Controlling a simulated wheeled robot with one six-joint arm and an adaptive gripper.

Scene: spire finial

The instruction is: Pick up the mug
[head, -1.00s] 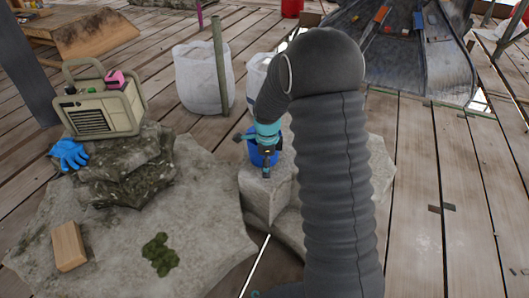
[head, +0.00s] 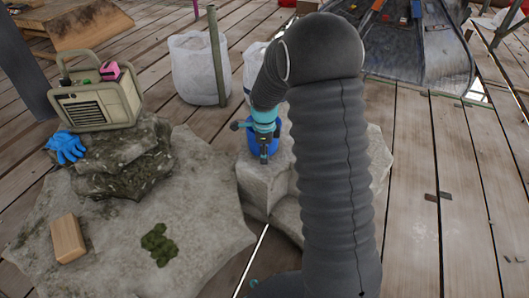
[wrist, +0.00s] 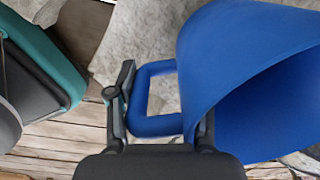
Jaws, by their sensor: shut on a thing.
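The blue mug (head: 273,148) is at the top of a pale stone block in the head view, partly hidden behind my gripper (head: 263,143). I cannot tell whether it touches the stone. In the wrist view the mug (wrist: 240,75) fills the right side, its open mouth facing right and its square handle (wrist: 155,126) pointing left. My gripper (wrist: 162,105) is shut on the mug at its handle side, with one dark finger at the handle's outer side and the other by the mug wall.
A pale stone block (head: 262,190) stands below the mug. To the left, a flat rock holds a beige radio (head: 95,102), a blue glove (head: 67,147), a wooden block (head: 68,238) and moss (head: 158,245). White sacks (head: 200,70) stand behind. Plank floor (head: 430,150) is mostly clear at right.

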